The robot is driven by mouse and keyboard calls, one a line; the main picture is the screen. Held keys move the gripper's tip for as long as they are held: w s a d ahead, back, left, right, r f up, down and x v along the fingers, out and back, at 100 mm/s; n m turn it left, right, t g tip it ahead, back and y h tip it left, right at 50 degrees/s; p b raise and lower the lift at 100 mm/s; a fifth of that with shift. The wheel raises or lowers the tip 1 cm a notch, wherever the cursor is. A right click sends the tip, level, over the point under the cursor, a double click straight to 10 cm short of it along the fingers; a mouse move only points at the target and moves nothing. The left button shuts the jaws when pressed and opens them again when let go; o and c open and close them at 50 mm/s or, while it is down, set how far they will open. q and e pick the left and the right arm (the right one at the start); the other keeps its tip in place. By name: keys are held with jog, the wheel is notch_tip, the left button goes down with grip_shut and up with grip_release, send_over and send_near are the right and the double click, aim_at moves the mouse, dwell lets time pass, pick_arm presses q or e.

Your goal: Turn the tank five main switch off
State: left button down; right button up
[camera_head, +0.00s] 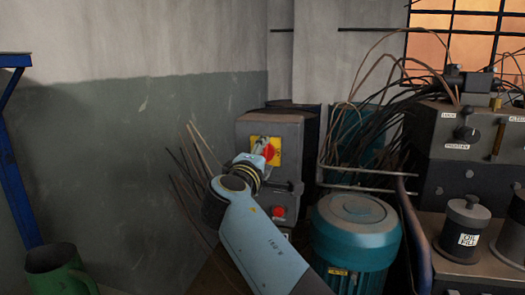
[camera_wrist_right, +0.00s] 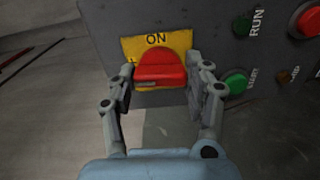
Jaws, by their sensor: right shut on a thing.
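The main switch is a red knob (camera_head: 268,153) on a yellow plate (camera_head: 276,145), on the front of a grey control box (camera_head: 255,127). In the right wrist view the red knob (camera_wrist_right: 160,66) sits below the word ON on the yellow plate (camera_wrist_right: 180,38). My right gripper (camera_head: 263,146) is at the knob, its arm coming up from below. In the wrist view its two fingers (camera_wrist_right: 161,72) are shut on the knob, one on each side. The lower part of the plate is hidden behind the knob. My left gripper is not in view.
A teal motor (camera_head: 355,235) and a metal rail (camera_head: 365,188) stand to the right. Loose wires (camera_head: 195,160) stick out left of the box.

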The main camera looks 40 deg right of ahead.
jog(key=shift+f+n, duration=0.1)
jog(key=shift+n, duration=0.6)
jog(key=o, duration=1.2)
jog(key=shift+a, duration=0.1)
